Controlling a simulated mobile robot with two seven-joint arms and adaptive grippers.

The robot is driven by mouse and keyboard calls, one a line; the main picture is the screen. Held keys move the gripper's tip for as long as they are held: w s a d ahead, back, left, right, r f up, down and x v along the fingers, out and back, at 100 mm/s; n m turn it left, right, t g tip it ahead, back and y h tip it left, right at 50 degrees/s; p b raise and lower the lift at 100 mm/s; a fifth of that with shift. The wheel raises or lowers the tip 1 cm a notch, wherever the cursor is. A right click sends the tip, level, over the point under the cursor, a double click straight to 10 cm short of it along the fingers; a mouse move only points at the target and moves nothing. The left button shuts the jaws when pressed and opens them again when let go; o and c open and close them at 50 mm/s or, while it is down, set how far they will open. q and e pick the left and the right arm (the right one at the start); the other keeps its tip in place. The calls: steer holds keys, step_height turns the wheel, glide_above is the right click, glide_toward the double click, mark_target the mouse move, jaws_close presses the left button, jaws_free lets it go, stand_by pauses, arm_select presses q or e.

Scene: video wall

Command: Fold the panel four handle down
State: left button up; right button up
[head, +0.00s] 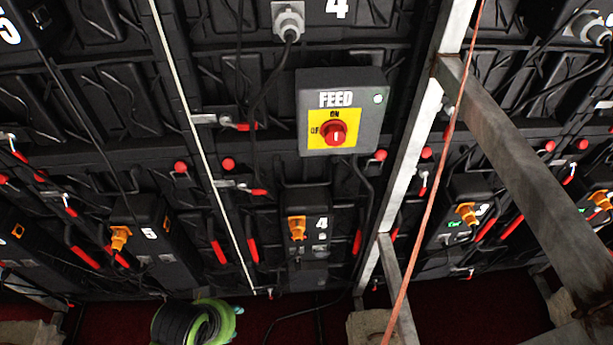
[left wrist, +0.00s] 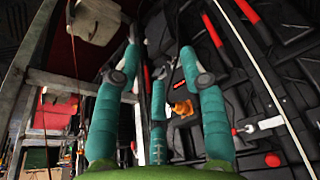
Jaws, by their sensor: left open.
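The panel four unit (head: 307,262) is a black box with a white "4" and an orange plug (head: 297,228) in the lower middle of the head view. A red handle (head: 253,250) hangs to its left and another red handle (head: 357,242) to its right. My left gripper (head: 222,318) shows at the bottom edge of the head view, below and left of the panel and apart from it. In the left wrist view its teal fingers (left wrist: 160,60) are spread and empty. Beyond them are an orange plug (left wrist: 183,108) and red handles (left wrist: 211,30); which panel these belong to is unclear.
A FEED box (head: 340,112) with a red knob sits above panel four. A grey metal post (head: 410,135) and a slanted brace (head: 530,170) stand at the right, with an orange cord (head: 437,170) before them. Grey blocks (head: 368,328) stand on the dark red floor.

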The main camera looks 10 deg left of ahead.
arm_select(q)
step_height(320, 180, up, 3)
steer(key=w+d, duration=0.1)
steer(key=n+t+h, duration=0.9)
steer(key=n, duration=0.6)
glide_toward(306, 184)
steer(key=r+x, duration=0.1)
steer(key=x, duration=0.3)
steer(key=shift+f+p+x, duration=0.2)
steer(key=shift+p+x, duration=0.15)
steer(key=shift+x, duration=1.35)
steer(key=shift+f+p+x, duration=0.2)
steer(key=shift+p+x, duration=0.15)
steer(key=shift+x, duration=1.35)
steer(key=shift+a, duration=0.1)
jaws_close()
